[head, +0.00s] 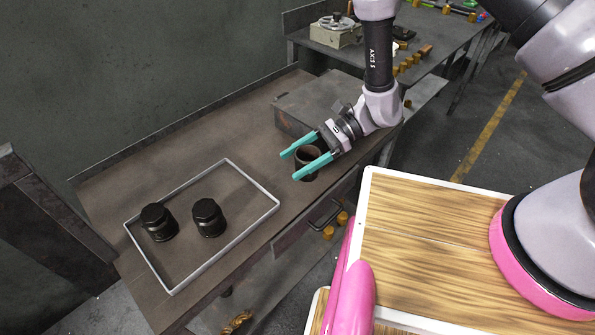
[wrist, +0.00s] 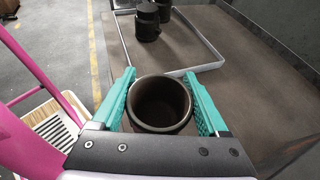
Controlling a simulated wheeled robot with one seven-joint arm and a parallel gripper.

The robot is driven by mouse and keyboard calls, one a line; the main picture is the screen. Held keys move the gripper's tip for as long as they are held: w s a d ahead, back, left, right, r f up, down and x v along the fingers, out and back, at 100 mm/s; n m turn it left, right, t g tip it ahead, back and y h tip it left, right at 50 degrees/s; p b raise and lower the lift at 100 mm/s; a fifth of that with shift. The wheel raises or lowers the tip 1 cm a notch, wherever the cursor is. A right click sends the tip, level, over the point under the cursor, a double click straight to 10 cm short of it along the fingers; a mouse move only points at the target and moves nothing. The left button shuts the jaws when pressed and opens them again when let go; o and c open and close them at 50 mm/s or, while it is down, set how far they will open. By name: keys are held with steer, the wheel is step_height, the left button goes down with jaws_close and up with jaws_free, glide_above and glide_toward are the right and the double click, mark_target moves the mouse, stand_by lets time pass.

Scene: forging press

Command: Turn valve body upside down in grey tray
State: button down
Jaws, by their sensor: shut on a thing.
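My gripper (head: 291,166) has its two teal fingers on either side of a dark, hollow, round piece (head: 307,157), which looks like a valve body, to the right of the grey tray (head: 253,186). In the wrist view the piece (wrist: 160,103) sits between the fingers with its round open mouth showing. Its lower part is hidden there, and I cannot tell whether it touches the table. Two black valve bodies stand in the tray with closed, faceted tops up, one at left (head: 158,222) and one nearer the middle (head: 208,218). The tray's right part is empty.
A flat grey-brown box or plate (head: 318,101) lies on the table (head: 235,135) behind my gripper. A wall runs along the table's far left side. A drawer handle (head: 325,215) projects from its front. A second bench (head: 440,30) with small brass parts stands farther back.

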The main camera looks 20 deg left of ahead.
steer(key=shift+f, duration=1.85)
steer(key=shift+f, duration=0.15)
jaws_free()
steer(key=shift+w+d+r, duration=0.1)
steer(key=shift+w+r, duration=0.05)
steer(key=shift+r, duration=0.05)
steer(key=v, duration=1.1)
steer(key=shift+w+d, duration=0.2)
steer(key=shift+d, duration=0.1)
steer(key=shift+r, duration=0.2)
